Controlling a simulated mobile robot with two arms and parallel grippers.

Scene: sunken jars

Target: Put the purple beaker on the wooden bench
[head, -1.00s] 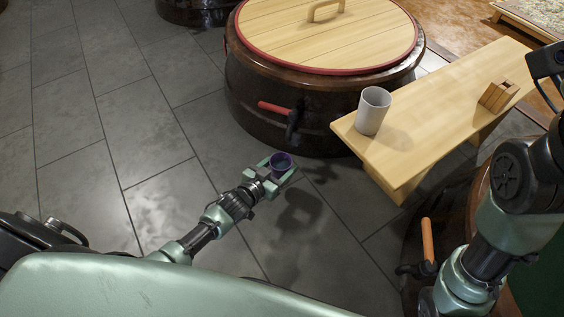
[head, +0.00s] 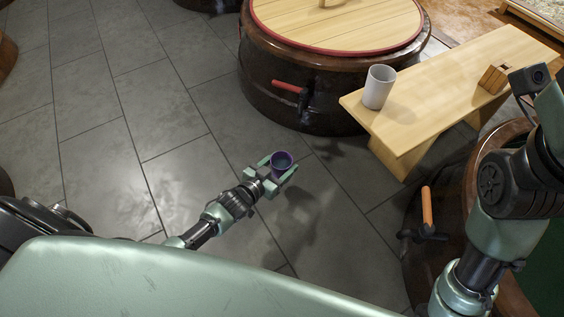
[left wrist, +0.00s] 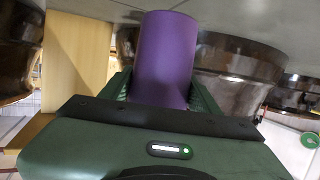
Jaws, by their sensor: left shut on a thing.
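The purple beaker (head: 281,163) is held between the fingers of my left gripper (head: 275,172), above the grey floor, its open mouth toward the head camera. In the left wrist view the beaker (left wrist: 166,58) stands between the two green fingers, which are shut on it. The wooden bench (head: 440,92) is to the right of and beyond the beaker, with clear space between them. My right arm shows at the right edge of the head view, but I cannot make out its fingers.
A white cup (head: 379,87) stands on the bench's near end. A small wooden block holder (head: 494,78) sits farther along. A big dark jar (head: 330,103) with a wooden lid (head: 340,25) and red-handled tap (head: 288,87) is left of the bench. Another jar with an orange-handled tap (head: 427,206) is lower right.

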